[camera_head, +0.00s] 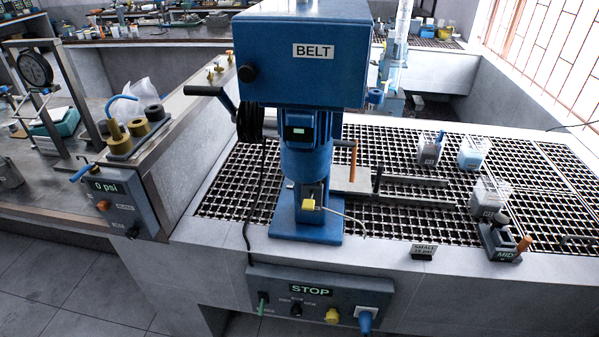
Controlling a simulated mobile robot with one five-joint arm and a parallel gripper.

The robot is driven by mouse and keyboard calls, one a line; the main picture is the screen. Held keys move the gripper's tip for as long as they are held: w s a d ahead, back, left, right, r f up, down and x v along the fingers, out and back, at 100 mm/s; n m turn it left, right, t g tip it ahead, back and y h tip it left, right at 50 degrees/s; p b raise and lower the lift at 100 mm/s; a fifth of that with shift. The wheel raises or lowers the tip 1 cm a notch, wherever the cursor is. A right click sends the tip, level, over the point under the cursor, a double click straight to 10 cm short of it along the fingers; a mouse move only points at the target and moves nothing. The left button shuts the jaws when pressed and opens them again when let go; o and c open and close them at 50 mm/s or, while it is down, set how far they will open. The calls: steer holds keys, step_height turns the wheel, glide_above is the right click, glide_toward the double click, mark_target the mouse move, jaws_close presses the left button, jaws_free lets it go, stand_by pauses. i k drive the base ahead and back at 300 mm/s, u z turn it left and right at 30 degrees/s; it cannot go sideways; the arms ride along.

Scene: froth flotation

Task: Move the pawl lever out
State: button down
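A blue flotation machine (301,80) with a BELT label on its head stands upright on a blue base plate at the front edge of a grated bench. A black lever (207,92) sticks out to the left below the head. A thin lever with an orange grip (353,162) hangs on the right of the column. A small yellow piece (308,205) sits low on the front. No label marks any of these as the pawl lever, so I cannot tell which it is. My gripper is not in view.
A control panel (318,303) marked STOP is on the bench front. A 0 psi box (121,203) stands at left. Beakers (473,153) and a MID device (502,243) stand on the grating at right. Tiled floor (60,280) is open at lower left.

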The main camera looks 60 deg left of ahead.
mark_target(354, 161)
steer(key=u, duration=0.9)
steer(key=k, duration=0.25)
steer(key=u, duration=2.35)
steer(key=k, duration=0.6)
steer(key=z, duration=0.25)
steer(key=i, duration=0.6)
steer(key=u, duration=0.2)
steer(key=k, duration=0.55)
steer(key=z, duration=0.25)
steer(key=i, duration=0.5)
steer(key=u, duration=0.1)
